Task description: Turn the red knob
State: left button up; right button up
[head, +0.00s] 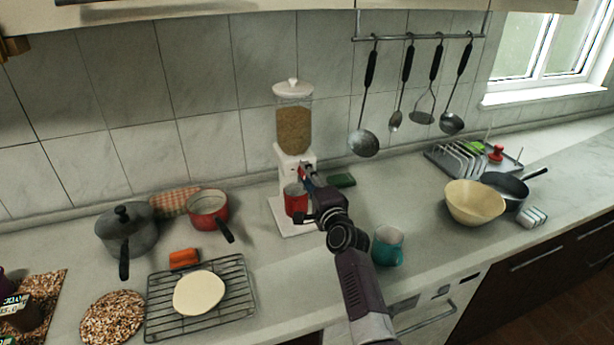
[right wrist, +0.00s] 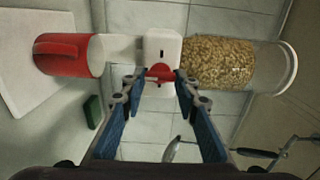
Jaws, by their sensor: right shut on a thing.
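The red knob (right wrist: 160,73) is on the front of the white dispenser (head: 290,158). In the right wrist view it sits between the fingertips of my right gripper (right wrist: 157,76). My right gripper (head: 306,178) is shut on the knob; in the head view it hides most of it. The dispenser's clear container (right wrist: 225,65) is filled with tan grain-like pieces. A red mug (head: 295,200) stands on the dispenser's base under the spout; it also shows in the right wrist view (right wrist: 70,55). My left gripper is not in view.
A teal mug (head: 388,246) stands close to my right arm. A green sponge (head: 341,181) lies beside the dispenser. A red pan (head: 208,209) and a grey pot (head: 126,232) are at left; a cream bowl (head: 474,203) is at right. Utensils hang on the wall behind.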

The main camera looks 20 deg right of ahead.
jog(key=o, duration=1.1)
jog(key=shift+o, duration=0.2)
jog(key=s, duration=1.2)
jog(key=shift+d, duration=0.2)
jog(key=shift+c, duration=0.5)
